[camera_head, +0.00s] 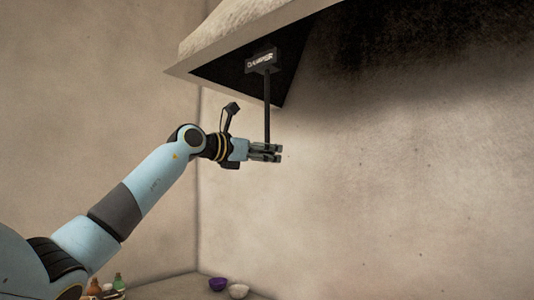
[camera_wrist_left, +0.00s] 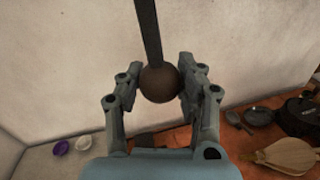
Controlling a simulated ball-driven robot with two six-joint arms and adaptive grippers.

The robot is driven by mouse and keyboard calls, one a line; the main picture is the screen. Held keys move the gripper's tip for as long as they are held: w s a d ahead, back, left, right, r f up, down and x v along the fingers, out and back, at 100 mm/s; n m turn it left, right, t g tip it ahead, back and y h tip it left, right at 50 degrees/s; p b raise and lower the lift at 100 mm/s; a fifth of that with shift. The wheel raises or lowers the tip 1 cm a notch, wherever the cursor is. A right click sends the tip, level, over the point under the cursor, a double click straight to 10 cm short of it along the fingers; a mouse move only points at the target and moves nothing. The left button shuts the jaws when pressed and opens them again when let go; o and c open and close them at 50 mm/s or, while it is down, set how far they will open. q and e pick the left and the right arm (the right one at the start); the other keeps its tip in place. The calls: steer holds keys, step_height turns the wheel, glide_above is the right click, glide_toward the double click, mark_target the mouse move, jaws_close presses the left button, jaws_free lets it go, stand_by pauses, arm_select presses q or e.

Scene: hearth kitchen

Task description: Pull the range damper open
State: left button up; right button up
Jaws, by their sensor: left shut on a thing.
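The damper (camera_head: 262,61) is a dark labelled box under the edge of the hood. A thin dark rod (camera_head: 267,105) hangs straight down from it. My left gripper (camera_head: 279,153) is at the rod's lower end, its fingers pointing right. In the left wrist view the rod (camera_wrist_left: 149,35) ends in a round brown knob (camera_wrist_left: 159,83). The fingers of my left gripper (camera_wrist_left: 160,88) stand on both sides of the knob and are shut on it. In the head view the knob is hidden by the fingers. My right gripper is not in view.
The pale hood (camera_head: 215,45) slopes above, close over the arm. A purple bowl (camera_head: 217,284) and a white bowl (camera_head: 239,291) sit low by the wall. Bottles (camera_head: 118,281) stand at lower left. The wrist view shows bellows (camera_wrist_left: 285,156) and dark pans (camera_wrist_left: 258,116) below right.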

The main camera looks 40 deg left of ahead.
arm_select(q)
jaws_close()
step_height(320, 180, down, 8)
steer(key=b, duration=0.4)
steer(key=shift+r+b, duration=0.15)
steer(key=shift+b, duration=0.2)
steer(key=shift+w, duration=0.15)
steer(key=o, duration=0.7)
jaws_free()
steer(key=shift+c, duration=0.2)
steer(key=o, duration=0.4)
steer(key=shift+s, duration=0.2)
steer(key=shift+o, duration=0.4)
steer(key=shift+r, duration=0.1)
